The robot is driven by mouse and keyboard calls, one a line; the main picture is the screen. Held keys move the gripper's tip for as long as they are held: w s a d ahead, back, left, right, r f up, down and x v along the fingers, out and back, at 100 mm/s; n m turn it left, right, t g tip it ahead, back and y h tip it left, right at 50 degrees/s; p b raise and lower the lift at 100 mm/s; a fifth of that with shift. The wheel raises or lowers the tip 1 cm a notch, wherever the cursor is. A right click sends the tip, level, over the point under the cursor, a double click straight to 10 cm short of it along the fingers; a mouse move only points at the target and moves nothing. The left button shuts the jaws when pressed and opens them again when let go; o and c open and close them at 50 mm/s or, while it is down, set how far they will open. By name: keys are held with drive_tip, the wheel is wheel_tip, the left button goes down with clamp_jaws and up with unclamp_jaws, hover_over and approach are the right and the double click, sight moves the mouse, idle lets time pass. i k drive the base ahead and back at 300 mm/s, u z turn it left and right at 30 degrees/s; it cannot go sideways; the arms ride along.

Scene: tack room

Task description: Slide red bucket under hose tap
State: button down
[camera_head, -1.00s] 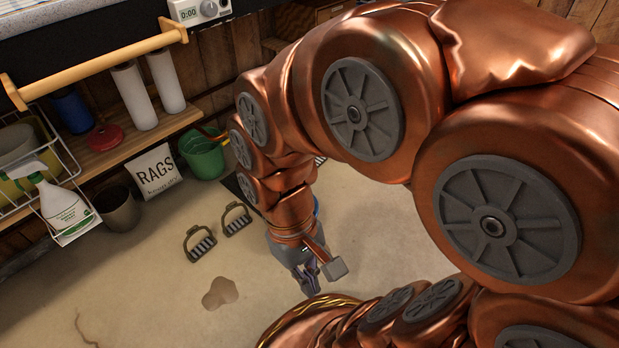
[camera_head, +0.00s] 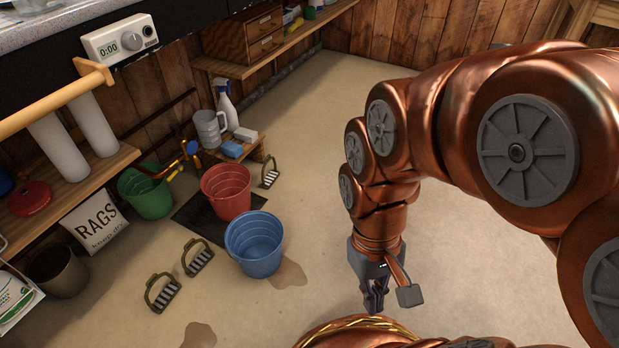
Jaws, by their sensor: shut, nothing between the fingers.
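The red bucket (camera_head: 226,193) stands upright on a dark mat (camera_head: 200,218) on the floor, left of centre. A brass-yellow tap with a blue handle (camera_head: 190,148), apparently the hose tap, sticks out from the wall behind and left of the red bucket. Its outlet seems to point toward the green bucket (camera_head: 148,192), which stands left of the red one; the exact alignment is unclear. My gripper (camera_head: 374,300) points down, shut and empty, to the right of the buckets and apart from them.
A blue bucket (camera_head: 254,244) stands in front of the red one, toward my gripper's side. Stirrups (camera_head: 197,257) lie on the floor at left, and another (camera_head: 270,172) lies behind. A low stool (camera_head: 233,149) holds a jug and sponge. Floor behind my arm (camera_head: 315,130) is clear.

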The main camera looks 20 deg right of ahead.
sight(226, 186)
drive_tip(key=z, duration=0.5)
drive_tip(key=i, duration=1.15)
drive_tip(key=u, duration=2.55)
